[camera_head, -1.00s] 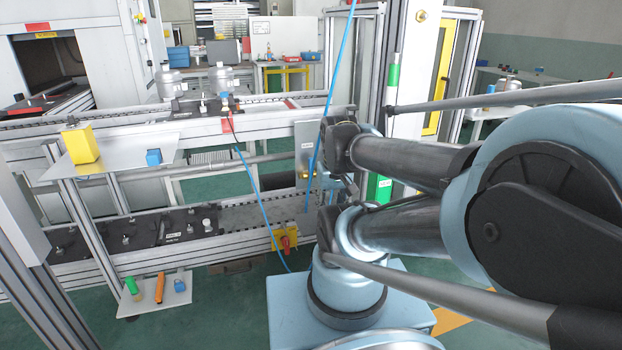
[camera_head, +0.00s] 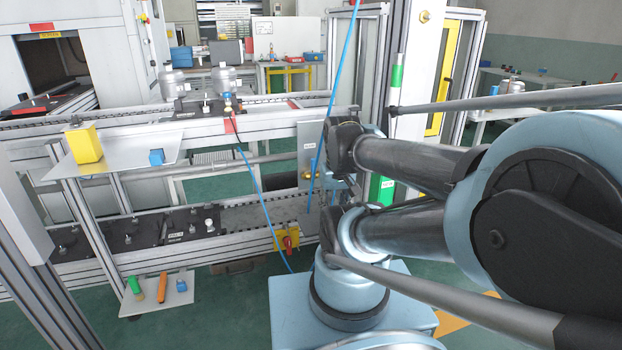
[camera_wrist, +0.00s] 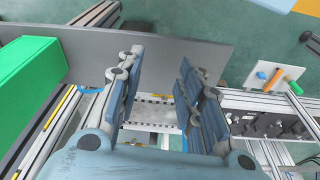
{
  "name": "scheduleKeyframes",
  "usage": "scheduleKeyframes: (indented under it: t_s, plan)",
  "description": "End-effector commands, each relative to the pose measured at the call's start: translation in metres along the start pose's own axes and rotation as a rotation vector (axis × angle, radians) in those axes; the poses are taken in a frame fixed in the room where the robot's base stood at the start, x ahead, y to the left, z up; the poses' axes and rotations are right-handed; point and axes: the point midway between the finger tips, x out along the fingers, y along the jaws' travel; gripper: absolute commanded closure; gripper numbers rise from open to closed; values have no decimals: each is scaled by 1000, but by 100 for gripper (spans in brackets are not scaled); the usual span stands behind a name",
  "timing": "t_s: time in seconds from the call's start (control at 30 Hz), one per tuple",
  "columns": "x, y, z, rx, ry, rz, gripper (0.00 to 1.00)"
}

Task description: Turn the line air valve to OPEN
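A grey panel (camera_head: 309,140) with a small white label and brass-coloured fittings (camera_head: 308,176) stands at the right end of the conveyor frame in the head view. A yellow box with a red handle (camera_head: 287,242) sits lower on the frame. I cannot tell for certain which is the line air valve, and no OPEN marking is legible. My gripper (camera_head: 338,184) is just right of the panel in the head view, partly hidden by my arm. In the wrist view my gripper (camera_wrist: 160,75) has its fingers wide apart with nothing between them; a grey plate edge (camera_wrist: 205,55) lies beyond them.
A blue hose (camera_head: 255,180) hangs in front of the conveyor, and another (camera_head: 338,90) runs down beside the panel. A green box (camera_wrist: 30,75) is close on the left in the wrist view. A low shelf (camera_head: 155,298) holds small coloured items. Free floor lies below the conveyor.

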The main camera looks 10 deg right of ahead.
Motion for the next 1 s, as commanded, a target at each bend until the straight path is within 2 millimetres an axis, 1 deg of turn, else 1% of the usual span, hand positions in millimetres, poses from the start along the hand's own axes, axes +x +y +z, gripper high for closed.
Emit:
scheduleKeyframes:
  t_s: [0.03,0.1,0.17,0.27,0.4,0.6,0.67,0.8,1.0]
  plan:
    - [-6,0,6,5,8,0,67]
    - [-11,0,2,27,7,0,67]
    - [-17,1,-6,58,2,0,67]
    - [-31,2,-26,137,-9,0,67]
    - [-51,3,-57,273,-27,3,67]
    - [-74,4,-106,468,-53,11,67]
    - [-79,4,-121,526,-60,15,67]
    - [-89,5,-157,662,-78,24,67]
    - [-96,6,-210,856,-100,43,67]
